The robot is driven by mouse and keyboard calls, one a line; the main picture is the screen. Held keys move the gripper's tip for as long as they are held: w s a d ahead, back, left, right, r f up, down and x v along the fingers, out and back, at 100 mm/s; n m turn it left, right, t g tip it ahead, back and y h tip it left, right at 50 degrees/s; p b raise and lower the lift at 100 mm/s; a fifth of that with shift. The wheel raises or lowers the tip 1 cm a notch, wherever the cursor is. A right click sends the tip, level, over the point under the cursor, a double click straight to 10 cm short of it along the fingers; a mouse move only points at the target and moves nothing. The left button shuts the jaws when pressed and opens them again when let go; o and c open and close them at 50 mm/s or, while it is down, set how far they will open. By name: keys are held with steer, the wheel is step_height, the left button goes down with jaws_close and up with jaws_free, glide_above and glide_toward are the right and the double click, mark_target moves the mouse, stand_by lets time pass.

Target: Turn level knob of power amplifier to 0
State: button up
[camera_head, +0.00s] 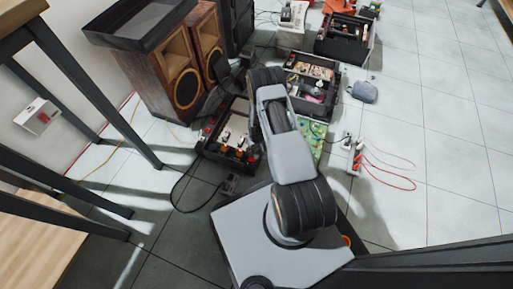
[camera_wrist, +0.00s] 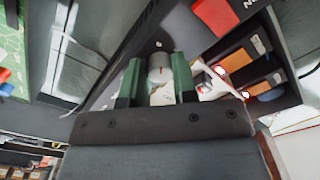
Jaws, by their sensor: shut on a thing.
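In the wrist view my gripper (camera_wrist: 157,72) has two green fingers, one on each side of a round grey knob (camera_wrist: 160,66). The fingers are shut on the knob. The knob stands by a dark panel (camera_wrist: 178,28) with a small screw near it, which seems to be the power amplifier's face. No scale or number beside the knob can be read. In the head view my arm hides the gripper and the knob.
An open black case (camera_head: 207,148) with parts stands left of my arm, and another open case (camera_head: 318,107) lies beyond it. Wooden speakers (camera_head: 158,75) stand at the back left. A power strip with a red cable (camera_head: 388,181) lies right. The tiled floor (camera_head: 455,130) at far right is clear.

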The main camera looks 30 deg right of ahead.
steer(key=shift+w+n, duration=0.15)
steer(key=shift+n, duration=0.55)
steer(key=o, duration=0.9)
steer(key=shift+o, duration=0.2)
step_height(320, 180, up, 14)
steer(key=p, duration=0.6)
steer(key=shift+f, duration=0.1)
